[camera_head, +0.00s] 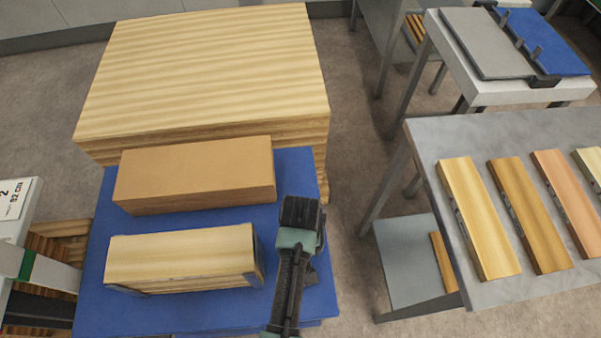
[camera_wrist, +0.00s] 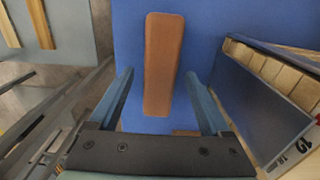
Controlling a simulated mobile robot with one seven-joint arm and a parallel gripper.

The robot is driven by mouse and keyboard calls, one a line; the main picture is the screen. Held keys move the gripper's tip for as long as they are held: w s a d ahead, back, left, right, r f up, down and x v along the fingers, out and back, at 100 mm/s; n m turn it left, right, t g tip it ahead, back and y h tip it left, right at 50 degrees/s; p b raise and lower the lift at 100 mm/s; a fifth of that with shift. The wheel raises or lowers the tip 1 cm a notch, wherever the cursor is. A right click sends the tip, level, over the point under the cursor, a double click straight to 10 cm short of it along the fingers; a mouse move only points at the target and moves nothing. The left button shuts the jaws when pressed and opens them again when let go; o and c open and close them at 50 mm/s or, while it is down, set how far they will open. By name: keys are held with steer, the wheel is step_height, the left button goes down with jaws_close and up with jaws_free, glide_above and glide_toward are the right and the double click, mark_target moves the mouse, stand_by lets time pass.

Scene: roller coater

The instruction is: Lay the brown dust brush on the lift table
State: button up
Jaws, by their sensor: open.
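A long brown block-like thing, which looks like the brown dust brush (camera_wrist: 165,50), lies flat on a blue surface (camera_wrist: 210,25) in the wrist view. My gripper (camera_wrist: 158,74) is open, with one finger on each side of its near part and a gap on both sides. I cannot tell how far above it the fingers are. In the head view the blue-topped lift table (camera_head: 88,300) is at the lower left. My arm hangs over its right side, and I cannot make out the brush there.
An orange-brown block (camera_head: 195,172) and a pale wood block (camera_head: 180,255) lie on the blue top. A large pale wood stack (camera_head: 205,70) stands behind. A grey table (camera_head: 420,135) with several wood samples is at the right. A numbered sign (camera_head: 14,198) is at the left.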

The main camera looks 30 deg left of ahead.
step_height(320, 180, up, 10)
steer(key=shift+r, duration=0.2)
steer(key=w+d+r+m+t+y, duration=0.15)
steer(key=w+r+t, duration=0.45)
steer(key=w+r, duration=0.6)
steer(key=w+d+r+m+t+y, duration=0.15)
steer(key=w+r+t, duration=0.55)
steer(key=r, duration=0.9)
steer(key=d+r+m+t+h, duration=0.1)
steer(key=d+r+t, duration=0.15)
steer(key=r, duration=0.65)
steer(key=d+r+m+t, duration=0.1)
steer(key=r+t, duration=0.2)
steer(key=r, duration=0.5)
steer(key=s+d+r+m+t+h, duration=0.1)
steer(key=s+r+t, duration=0.3)
steer(key=r, duration=0.6)
steer(key=s+d+r+t+h, duration=0.1)
steer(key=s+d+r+t, duration=0.2)
steer(key=s+r, duration=0.6)
steer(key=shift+s+d+r+m+t, duration=0.35)
steer(key=shift+r+t, duration=0.2)
steer(key=shift+t, duration=0.4)
steer(key=shift+w, duration=0.15)
